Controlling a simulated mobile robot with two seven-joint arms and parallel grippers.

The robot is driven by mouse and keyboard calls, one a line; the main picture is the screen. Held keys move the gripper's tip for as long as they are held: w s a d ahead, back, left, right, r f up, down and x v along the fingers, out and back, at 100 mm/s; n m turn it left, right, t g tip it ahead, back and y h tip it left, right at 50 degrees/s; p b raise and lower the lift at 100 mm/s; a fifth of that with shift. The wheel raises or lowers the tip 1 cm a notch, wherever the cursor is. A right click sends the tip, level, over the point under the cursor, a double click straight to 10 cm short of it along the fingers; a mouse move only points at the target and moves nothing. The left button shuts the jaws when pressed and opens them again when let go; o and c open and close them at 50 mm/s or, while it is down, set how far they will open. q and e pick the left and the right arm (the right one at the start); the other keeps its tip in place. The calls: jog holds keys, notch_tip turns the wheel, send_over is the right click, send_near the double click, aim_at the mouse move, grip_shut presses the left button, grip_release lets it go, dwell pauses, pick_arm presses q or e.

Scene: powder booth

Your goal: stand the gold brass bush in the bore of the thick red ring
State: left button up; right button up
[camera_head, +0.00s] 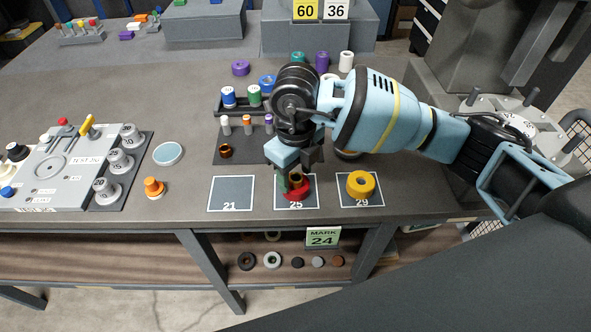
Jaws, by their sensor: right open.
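The thick red ring (299,195) lies on the mat marked 25, partly hidden by my right gripper. A small gold-brown bush (296,181) shows upright at the ring's middle, between the fingers; it looks to be in the bore, but its lower end is hidden and I cannot tell how deep it sits. My right gripper (295,182) points down over the ring, with its fingers apart around the bush. Whether a finger touches the bush is too small to tell. My left gripper is not in view.
A thick yellow ring (361,185) lies on the mat marked 29. The mat marked 21 (231,194) is empty. A dark bronze bush (225,151) stands on the dark board behind. An orange knob-like part (154,187) and a pale disc (168,154) are to the left.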

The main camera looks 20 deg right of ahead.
notch_tip(320, 180, up, 8)
dwell(0.5)
